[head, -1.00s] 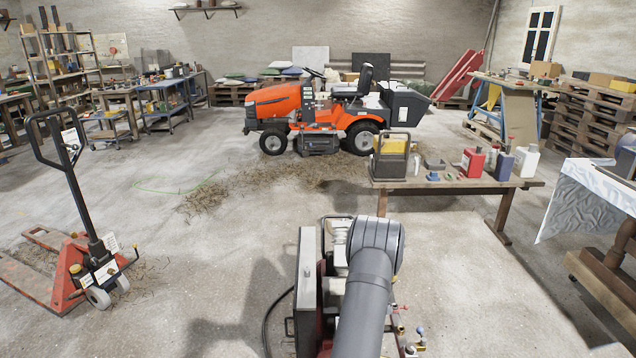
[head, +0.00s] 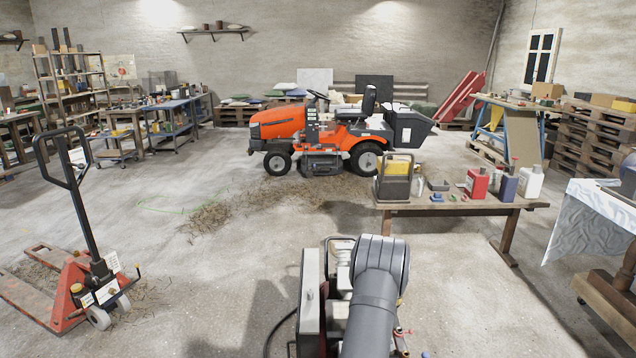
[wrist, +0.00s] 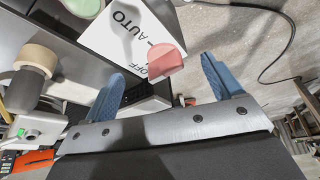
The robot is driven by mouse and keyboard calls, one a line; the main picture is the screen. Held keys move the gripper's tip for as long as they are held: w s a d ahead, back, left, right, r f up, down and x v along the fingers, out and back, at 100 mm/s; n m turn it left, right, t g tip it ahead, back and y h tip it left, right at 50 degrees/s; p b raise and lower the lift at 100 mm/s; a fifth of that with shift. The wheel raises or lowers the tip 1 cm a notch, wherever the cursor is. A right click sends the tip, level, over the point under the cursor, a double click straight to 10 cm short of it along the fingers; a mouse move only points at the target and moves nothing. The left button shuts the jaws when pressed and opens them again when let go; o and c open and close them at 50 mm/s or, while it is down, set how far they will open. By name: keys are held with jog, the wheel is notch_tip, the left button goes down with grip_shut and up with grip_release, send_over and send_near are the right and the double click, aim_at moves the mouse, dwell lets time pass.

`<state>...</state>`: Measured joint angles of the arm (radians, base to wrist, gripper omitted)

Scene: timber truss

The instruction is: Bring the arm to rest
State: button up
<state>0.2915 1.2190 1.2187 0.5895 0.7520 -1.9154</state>
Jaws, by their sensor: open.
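My gripper (wrist: 163,67) shows in the wrist view with its two blue fingers spread wide apart. Nothing is held between them. A red knob (wrist: 166,60) appears between the fingertips, beyond them, in front of a white label plate (wrist: 112,38) with the words AUTO and OFF. Whether a finger touches the knob cannot be told. In the head view my grey arm link stands at the bottom centre, and the gripper itself is hidden.
A wooden bench (head: 455,207) with bottles and a canister stands ahead right. An orange ride-on mower (head: 290,125) is farther back. A red pallet truck (head: 75,290) stands left. A dark cable (wrist: 268,70) hangs in the wrist view. Open concrete floor (head: 220,265) lies left of my arm.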

jog(key=shift+w+n+g, duration=0.15)
jog(key=shift+n+g, duration=0.25)
jog(key=shift+n, duration=0.7)
jog(key=shift+d+r+n+g, duration=0.15)
jog(key=shift+n+g, duration=0.15)
jog(key=shift+n, duration=0.3)
jog(key=v, duration=0.5)
jog(key=shift+y, duration=0.3)
jog(key=x, duration=0.5)
jog(key=shift+f, duration=0.25)
jog(key=m+t, duration=0.1)
jog(key=m, duration=0.3)
jog(key=shift+s+r+t, duration=0.1)
jog(key=shift+s+t, duration=0.15)
jog(key=shift+t, duration=0.15)
jog(key=m+h, duration=0.1)
jog(key=m, duration=0.1)
jog(key=m+t, duration=0.1)
jog(key=m, duration=0.2)
jog(key=shift+s+a+h, duration=0.2)
jog(key=shift+a+h, duration=0.05)
jog(key=shift+h, duration=0.15)
jog(key=m+t+h, duration=0.1)
jog(key=m, duration=0.3)
jog(key=shift+a, duration=0.15)
jog(key=shift+s+a+m+h, duration=0.15)
jog(key=shift+m+h, duration=0.55)
jog(key=shift+m, duration=0.6)
jog(key=shift+a+m, duration=0.1)
jog(key=shift+m, duration=0.5)
